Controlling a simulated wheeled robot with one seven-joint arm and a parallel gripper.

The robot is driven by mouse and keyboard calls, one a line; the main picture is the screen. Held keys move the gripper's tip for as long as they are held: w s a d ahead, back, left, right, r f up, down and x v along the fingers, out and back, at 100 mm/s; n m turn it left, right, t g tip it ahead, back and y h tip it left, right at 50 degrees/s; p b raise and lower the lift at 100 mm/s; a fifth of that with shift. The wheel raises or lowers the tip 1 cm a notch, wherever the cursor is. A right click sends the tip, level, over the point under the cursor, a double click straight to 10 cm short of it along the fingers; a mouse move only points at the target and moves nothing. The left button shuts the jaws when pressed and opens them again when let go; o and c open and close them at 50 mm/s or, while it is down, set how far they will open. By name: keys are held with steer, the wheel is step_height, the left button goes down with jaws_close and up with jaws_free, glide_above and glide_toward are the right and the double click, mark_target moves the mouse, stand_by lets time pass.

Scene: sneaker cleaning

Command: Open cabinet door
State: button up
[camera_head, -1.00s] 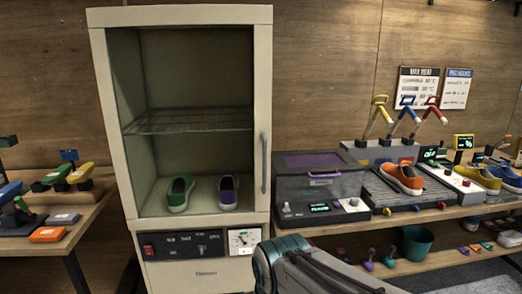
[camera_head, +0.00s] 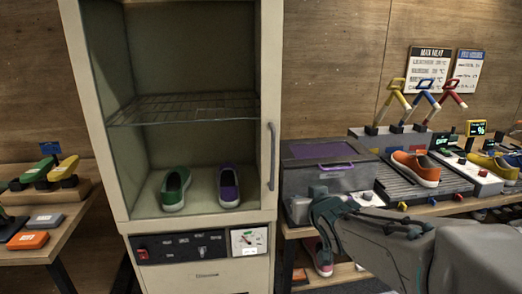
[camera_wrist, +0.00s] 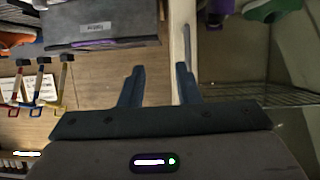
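The tall cream cabinet (camera_head: 95,130) stands in the middle left of the head view. Its glass-fronted door (camera_head: 268,90) looks shut, with a grey vertical handle (camera_head: 271,156) on the right side. A green shoe (camera_head: 174,190) and a purple shoe (camera_head: 229,187) stand inside on the floor, below a wire shelf (camera_head: 185,107). My gripper (camera_wrist: 160,69) is open and empty in the wrist view, its two blue fingers apart. The cabinet's pale front edge (camera_wrist: 187,40) lies just beyond the right finger. In the head view my arm covers the area right of the cabinet; the fingertips are not clear there.
A grey box with a purple lid panel (camera_head: 322,152) sits on the bench right of the cabinet, close to my arm. An orange sneaker (camera_head: 415,167) stands on a ribbed tray (camera_head: 398,178). A wooden table (camera_head: 60,230) with tools is at left.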

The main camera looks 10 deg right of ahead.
mark_target(274, 148)
steer(key=w+a+r+n+t+y, duration=0.2)
steer(key=w+r+t+y, duration=0.2)
steer(key=r, duration=0.2)
steer(key=x, duration=0.4)
steer(key=p+x, duration=0.1)
steer(key=x, duration=0.8)
steer(key=shift+w+a+r+p, duration=0.1)
steer(key=shift+w+r+p, duration=0.2)
steer(key=shift+p, duration=0.1)
jaws_close()
